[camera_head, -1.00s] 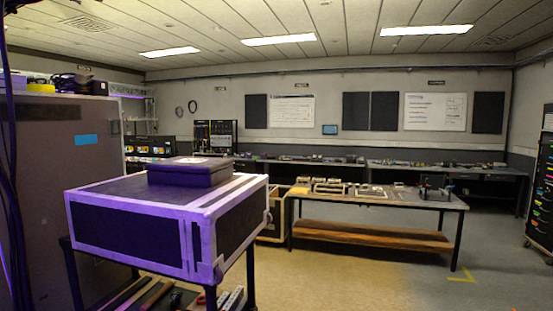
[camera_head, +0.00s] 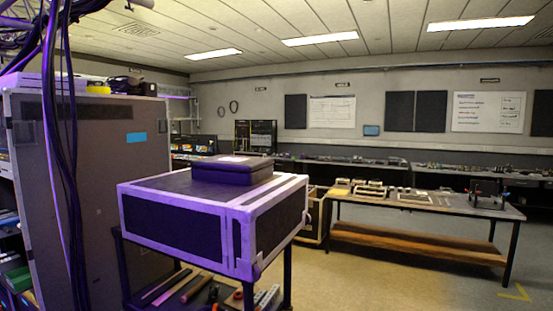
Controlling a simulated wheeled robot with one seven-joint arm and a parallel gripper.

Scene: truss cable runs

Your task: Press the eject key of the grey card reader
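I cannot make out a grey card reader or an eject key for certain. A flat dark box (camera_head: 232,171) with a small pale patch on its top lies on a large case. I cannot tell what it is, and no key shows on it. The large case (camera_head: 244,224) has dark panels and pale edges lit purple, and stands on a dark cart. My gripper is not in view.
A tall grey cabinet (camera_head: 107,230) stands left of the cart (camera_head: 289,287), with black cables (camera_head: 52,150) hanging before it. Tools lie on the cart's lower shelf. A workbench (camera_head: 455,206) with a wooden lower shelf stands right. The floor (camera_head: 385,285) at front right is clear.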

